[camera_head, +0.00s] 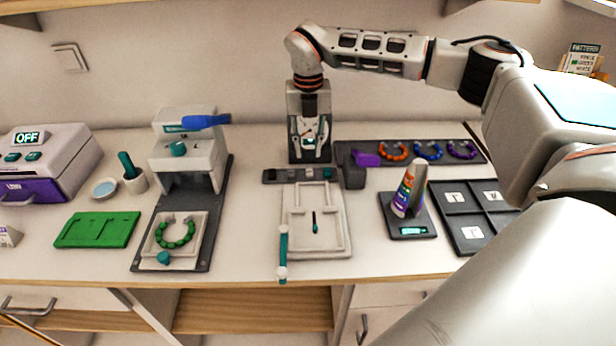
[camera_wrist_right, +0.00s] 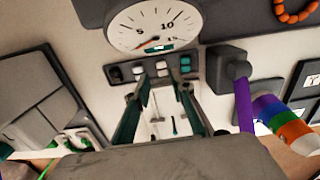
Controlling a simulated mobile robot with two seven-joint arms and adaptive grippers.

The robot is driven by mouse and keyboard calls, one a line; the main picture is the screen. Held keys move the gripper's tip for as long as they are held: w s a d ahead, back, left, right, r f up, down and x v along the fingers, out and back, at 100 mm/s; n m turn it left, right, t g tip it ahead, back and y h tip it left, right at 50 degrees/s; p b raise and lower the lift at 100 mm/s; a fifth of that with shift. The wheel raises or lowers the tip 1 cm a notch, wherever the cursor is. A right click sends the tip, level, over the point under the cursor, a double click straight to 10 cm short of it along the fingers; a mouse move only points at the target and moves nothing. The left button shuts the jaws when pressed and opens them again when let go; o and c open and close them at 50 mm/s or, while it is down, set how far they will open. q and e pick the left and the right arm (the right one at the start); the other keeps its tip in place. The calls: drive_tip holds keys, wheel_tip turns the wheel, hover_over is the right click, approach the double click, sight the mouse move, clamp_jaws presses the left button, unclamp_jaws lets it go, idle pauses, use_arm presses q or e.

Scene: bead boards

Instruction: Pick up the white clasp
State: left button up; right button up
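A dark strip holder (camera_head: 262,177) with small clasps lies on the bench behind the white tray. In the right wrist view, small pale pieces sit in the same strip (camera_wrist_right: 112,77), beside teal ones at its right end. The white clasp (camera_wrist_right: 138,71) appears to be one of these pale pieces, but it is small and I cannot be sure which. My right gripper (camera_head: 311,153) points down just behind the strip. In the wrist view its two fingers (camera_wrist_right: 164,88) are apart, with nothing seen between them. My left gripper is out of view.
A dial gauge (camera_wrist_right: 154,22) stands behind the strip. A dark block with a purple handle (camera_head: 366,159) and a striped cone (camera_head: 408,190) stand to the right. A press (camera_head: 186,158) stands left.

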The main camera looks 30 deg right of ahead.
sight(309, 170)
drive_tip(key=f, duration=0.6)
drive_tip(key=shift+s+d+b, duration=0.1)
drive_tip(key=shift+s+b, duration=0.1)
drive_tip(key=shift+b, duration=0.15)
drive_tip(key=shift+f, duration=0.3)
drive_tip(key=c, duration=0.6)
